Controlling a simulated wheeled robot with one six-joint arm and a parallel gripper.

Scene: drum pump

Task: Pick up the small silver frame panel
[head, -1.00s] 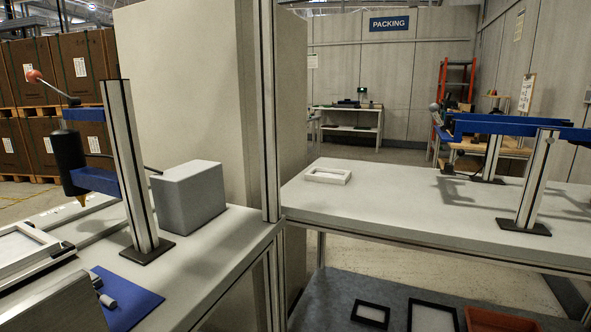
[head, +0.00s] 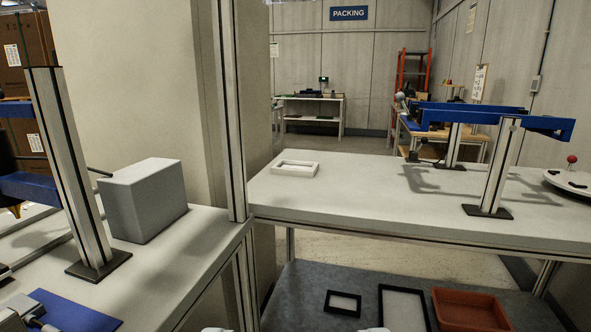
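A small pale, silver-white rectangular frame (head: 295,169) lies flat on the light worktop, near its left end. It looks like the small silver frame panel, and nothing covers it. Only the tips of my gripper (head: 295,329) show at the bottom edge, as two pale bits set wide apart with nothing visible between them. The gripper is open and well short of the frame, nearer to me.
The light worktop (head: 350,198) has a post with blue arms (head: 495,170) at its right. The lower shelf holds a small black frame (head: 343,303), a larger black-edged frame (head: 402,308) and an orange tray (head: 470,310). An upright profile (head: 232,120) and grey block (head: 145,200) stand left.

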